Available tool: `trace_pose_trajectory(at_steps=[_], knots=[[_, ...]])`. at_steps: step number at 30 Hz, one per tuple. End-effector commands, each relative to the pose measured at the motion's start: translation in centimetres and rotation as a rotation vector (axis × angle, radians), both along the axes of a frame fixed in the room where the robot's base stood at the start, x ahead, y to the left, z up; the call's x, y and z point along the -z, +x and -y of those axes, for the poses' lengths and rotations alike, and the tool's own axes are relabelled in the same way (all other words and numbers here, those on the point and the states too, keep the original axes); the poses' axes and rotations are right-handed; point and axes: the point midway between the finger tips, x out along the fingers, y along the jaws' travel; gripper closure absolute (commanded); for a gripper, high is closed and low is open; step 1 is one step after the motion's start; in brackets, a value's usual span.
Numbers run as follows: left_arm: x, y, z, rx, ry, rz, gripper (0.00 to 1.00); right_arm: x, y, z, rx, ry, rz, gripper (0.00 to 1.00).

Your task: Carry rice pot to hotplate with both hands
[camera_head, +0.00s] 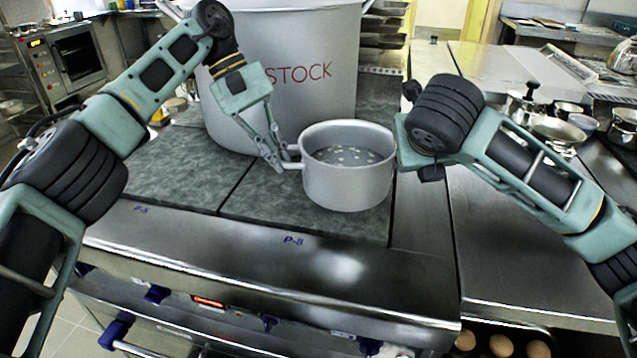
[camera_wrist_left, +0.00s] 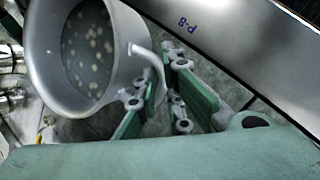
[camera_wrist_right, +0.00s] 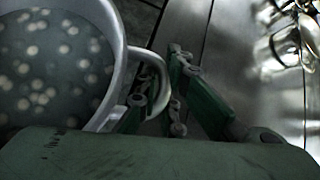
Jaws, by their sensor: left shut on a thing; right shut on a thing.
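The rice pot (camera_head: 347,185) is a grey metal pot with pale grains in cloudy liquid. It is upright over the dark hotplate (camera_head: 262,200) marked P-8, near its right edge; I cannot tell whether its base touches the plate. My left gripper (camera_head: 283,163) is shut on the pot's left handle; the handle also shows between the fingers in the left wrist view (camera_wrist_left: 150,65). My right gripper (camera_wrist_right: 165,90) is shut on the opposite handle (camera_wrist_right: 150,62). In the head view its fingers are hidden behind my right wrist.
A tall stockpot (camera_head: 240,60) marked STOCK stands just behind and left of the rice pot. A steel counter (camera_head: 500,240) lies to the right, with pans and lidded pots (camera_head: 555,130) farther back. Several eggs (camera_head: 500,345) sit below at the front right.

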Motion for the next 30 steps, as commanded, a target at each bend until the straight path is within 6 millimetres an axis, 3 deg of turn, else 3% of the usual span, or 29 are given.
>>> trace_pose_trajectory(at_steps=[1,14,30], knots=[[-0.1,0.3,-0.7,-0.019,0.008,0.001,1.00,-0.3,0.1,0.6,0.015,-0.006,0.003,1.00],[0.4,0.3,-0.7,-0.019,0.008,0.000,1.00,0.2,0.1,0.6,0.015,-0.006,0.003,1.00],[3.0,0.2,-0.7,-0.019,0.008,0.000,1.00,2.8,0.1,0.6,0.015,-0.006,0.003,1.00]])
